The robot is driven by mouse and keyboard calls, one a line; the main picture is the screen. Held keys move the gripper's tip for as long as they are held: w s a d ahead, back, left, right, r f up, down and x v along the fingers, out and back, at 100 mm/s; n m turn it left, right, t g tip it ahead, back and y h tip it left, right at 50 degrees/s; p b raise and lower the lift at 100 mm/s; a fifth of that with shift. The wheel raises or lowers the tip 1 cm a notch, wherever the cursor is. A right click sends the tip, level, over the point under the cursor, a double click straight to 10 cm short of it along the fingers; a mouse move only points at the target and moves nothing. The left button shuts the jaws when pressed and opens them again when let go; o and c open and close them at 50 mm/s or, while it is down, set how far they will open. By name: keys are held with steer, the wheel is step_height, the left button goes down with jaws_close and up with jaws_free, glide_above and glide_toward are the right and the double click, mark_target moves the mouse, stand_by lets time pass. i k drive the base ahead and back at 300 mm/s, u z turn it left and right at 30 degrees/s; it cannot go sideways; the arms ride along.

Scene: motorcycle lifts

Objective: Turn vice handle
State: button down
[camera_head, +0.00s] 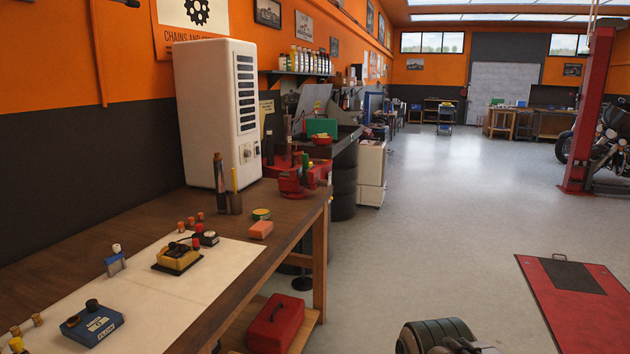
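A red vice (297,181) stands at the far right corner of the wooden workbench (120,232), near its end edge. Its handle is too small to make out clearly at this distance. My gripper does not show in the head view, so I cannot see its opening or its place relative to the vice.
Small parts, a yellow-black device (178,257) and a blue box (91,323) lie on the bench. A red toolbox (276,324) sits on the lower shelf.

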mark_target(322, 183)
steer(key=z, duration=0.1)
steer(key=i, duration=1.5)
steer(key=z, duration=0.4)
steer(key=i, duration=1.55)
steer(key=z, duration=0.1)
